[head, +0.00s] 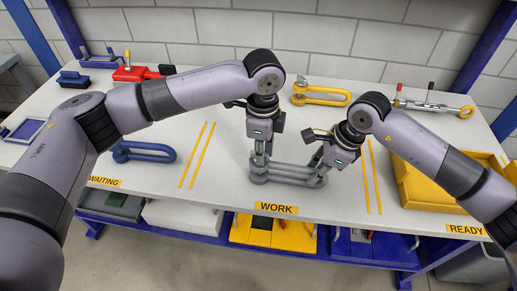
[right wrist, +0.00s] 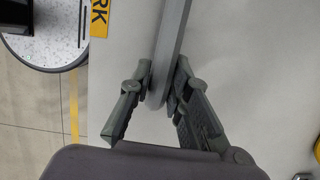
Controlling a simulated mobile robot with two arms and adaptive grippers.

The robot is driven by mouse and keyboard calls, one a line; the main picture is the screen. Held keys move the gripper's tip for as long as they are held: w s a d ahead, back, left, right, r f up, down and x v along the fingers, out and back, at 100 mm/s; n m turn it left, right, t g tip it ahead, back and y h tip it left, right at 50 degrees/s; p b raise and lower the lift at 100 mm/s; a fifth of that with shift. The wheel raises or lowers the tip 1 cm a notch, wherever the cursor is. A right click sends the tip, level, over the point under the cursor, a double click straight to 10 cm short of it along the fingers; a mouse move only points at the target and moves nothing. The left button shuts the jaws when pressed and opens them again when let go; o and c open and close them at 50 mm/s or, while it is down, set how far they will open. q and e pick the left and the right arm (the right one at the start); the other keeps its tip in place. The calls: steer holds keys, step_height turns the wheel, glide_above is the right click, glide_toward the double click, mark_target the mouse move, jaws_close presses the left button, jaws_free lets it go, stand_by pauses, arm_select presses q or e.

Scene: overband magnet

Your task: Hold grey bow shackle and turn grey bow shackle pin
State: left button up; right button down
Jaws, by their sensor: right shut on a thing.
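The grey bow shackle (head: 290,172) lies on the white table above the WORK label, its rounded bow end to the right and its pin end to the left. My right gripper (head: 318,164) is shut on the bow end. In the right wrist view its fingers (right wrist: 160,88) sit on either side of the grey shackle bar (right wrist: 172,50). My left gripper (head: 260,164) points down at the pin end. Its fingertips are at the shackle there, but whether they are shut on the pin cannot be told. The grey bow shackle pin is mostly hidden by the left fingers.
A blue shackle (head: 150,154) lies left, a yellow shackle (head: 322,99) behind. A turnbuckle-like part (head: 430,106) lies at back right. A yellow bin (head: 408,188) stands right. Red (head: 130,74) and blue (head: 73,80) items are at back left. Yellow lines flank the work area.

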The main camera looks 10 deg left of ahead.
arm_select(q)
steer(key=o, duration=0.3)
steer(key=shift+r, duration=0.1)
step_height(320, 180, up, 20)
stand_by(1.3)
arm_select(e)
steer(key=c, duration=1.4)
jaws_free()
arm_select(q)
steer(key=shift+r+p, duration=1.9)
steer(key=shift+p, duration=0.2)
arm_select(e)
steer(key=shift+a+r+v, duration=0.1)
steer(key=shift+a+v, duration=0.25)
steer(key=shift+v, duration=2.95)
steer(key=shift+a+r+v, duration=0.1)
steer(key=shift+a+v, duration=0.25)
steer(key=shift+v, duration=2.9)
steer(key=shift+a+r+v, duration=0.15)
steer(key=shift+a+v, duration=0.25)
steer(key=shift+v, duration=2.9)
